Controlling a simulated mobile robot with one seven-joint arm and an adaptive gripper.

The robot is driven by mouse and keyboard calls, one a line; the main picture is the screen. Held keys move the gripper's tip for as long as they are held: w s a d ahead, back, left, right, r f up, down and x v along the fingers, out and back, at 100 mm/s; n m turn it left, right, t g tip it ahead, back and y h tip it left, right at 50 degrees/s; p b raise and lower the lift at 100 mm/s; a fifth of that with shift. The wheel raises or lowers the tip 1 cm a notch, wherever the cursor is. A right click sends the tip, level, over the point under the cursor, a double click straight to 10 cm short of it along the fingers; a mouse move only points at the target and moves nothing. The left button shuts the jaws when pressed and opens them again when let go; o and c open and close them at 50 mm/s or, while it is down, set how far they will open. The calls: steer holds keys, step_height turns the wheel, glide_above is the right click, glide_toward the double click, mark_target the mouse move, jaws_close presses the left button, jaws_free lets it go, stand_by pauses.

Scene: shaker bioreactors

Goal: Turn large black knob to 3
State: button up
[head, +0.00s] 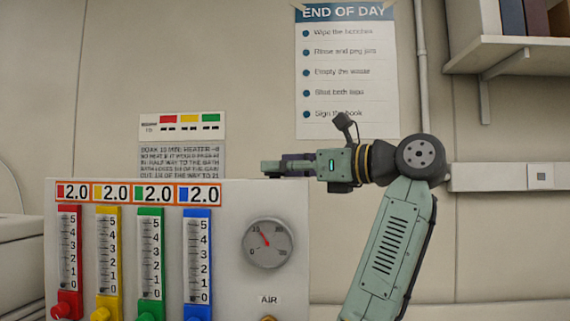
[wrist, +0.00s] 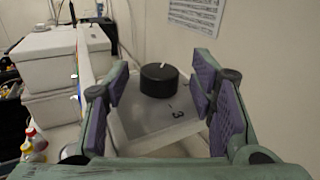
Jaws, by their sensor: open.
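The large black knob (wrist: 158,82) shows in the wrist view on the top of a pale grey box (wrist: 140,123). A short white mark on the knob points toward the far side. A printed "3" (wrist: 178,113) is on the surface on the near right side of the knob. My gripper (wrist: 160,88) is open, with its purple-padded fingers left and right in the wrist view and the knob seen between them, apart from both. In the head view my gripper (head: 272,169) is level above the control panel; the knob is not visible there.
The white panel (head: 320,245) has red, yellow, green and blue flow gauges, a round dial (head: 268,243) and an AIR label. A small instruction sign (head: 183,150) stands behind it. A shelf (head: 510,50) is at upper right. White boxes (wrist: 50,75) and small bottles (wrist: 33,143) are at left.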

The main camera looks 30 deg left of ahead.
steer(key=shift+c, duration=0.5)
steer(key=c, duration=1)
steer(key=shift+c, duration=0.2)
steer(key=shift+s+t+b, duration=0.1)
steer(key=shift+t+b, duration=0.2)
steer(key=shift+b, duration=0.1)
steer(key=m+t+b, duration=0.2)
steer(key=t, duration=0.1)
steer(key=shift+s+f+m+h+b, duration=0.15)
steer(key=shift+s+m+h+b, duration=0.15)
steer(key=shift+b, duration=0.1)
steer(key=shift+s+a+r+m+t+h+b, duration=0.15)
steer(key=shift+m+t+h+b, duration=0.6)
steer(key=shift+t, duration=0.65)
steer(key=shift+s+r+m+t+h+b, duration=0.1)
steer(key=shift+m+t+h+b, duration=0.3)
steer(key=shift+m+t, duration=0.8)
steer(key=shift+t, duration=0.3)
steer(key=o, duration=1.1)
steer(key=shift+f, duration=0.1)
